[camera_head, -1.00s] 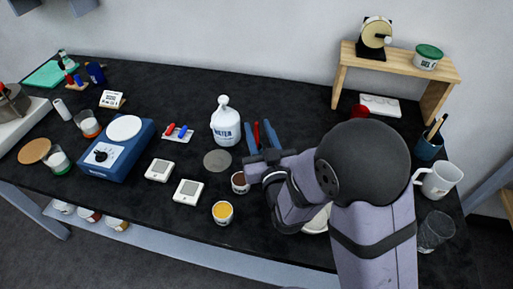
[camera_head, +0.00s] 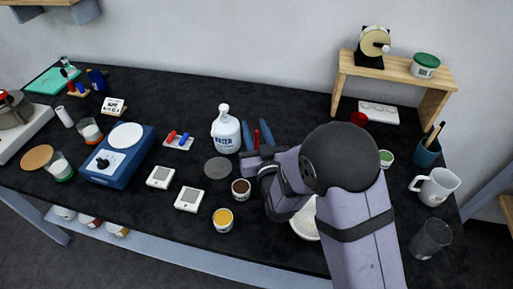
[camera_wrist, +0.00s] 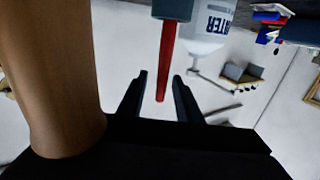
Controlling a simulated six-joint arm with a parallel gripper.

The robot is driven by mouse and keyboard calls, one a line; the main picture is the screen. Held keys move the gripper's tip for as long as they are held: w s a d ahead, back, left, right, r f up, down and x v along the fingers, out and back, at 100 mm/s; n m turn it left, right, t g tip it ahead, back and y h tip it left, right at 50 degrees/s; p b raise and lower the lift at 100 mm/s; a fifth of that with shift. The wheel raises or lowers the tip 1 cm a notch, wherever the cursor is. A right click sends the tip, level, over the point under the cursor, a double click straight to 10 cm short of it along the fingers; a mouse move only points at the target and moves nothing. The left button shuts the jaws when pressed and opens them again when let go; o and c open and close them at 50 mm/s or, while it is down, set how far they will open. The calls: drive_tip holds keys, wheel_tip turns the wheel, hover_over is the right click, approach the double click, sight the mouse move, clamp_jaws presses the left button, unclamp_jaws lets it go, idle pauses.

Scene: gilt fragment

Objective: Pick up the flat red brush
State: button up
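The red brush (camera_head: 256,137) shows behind my gripper in the head view, to the right of the white water bottle (camera_head: 226,133). In the wrist view the red handle (camera_wrist: 165,60) runs down from a blue-grey block at the top edge. Its lower end lies between the two black fingertips of my gripper (camera_wrist: 159,77). Clear gaps show on both sides of the handle, so the fingers are open. In the head view my gripper (camera_head: 255,160) is just in front of the brush. The brush's far end is hidden.
Blue upright pieces (camera_head: 267,134) flank the brush. A dark-topped jar (camera_head: 241,189) and a yellow-topped jar (camera_head: 223,220) stand in front. A grey disc (camera_head: 217,168) lies to the left. A large brown cylinder (camera_wrist: 50,70) fills the wrist view's left side.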

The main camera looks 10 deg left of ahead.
drive_tip(key=shift+x, duration=1)
drive_tip(key=shift+c, duration=0.4)
clamp_jaws()
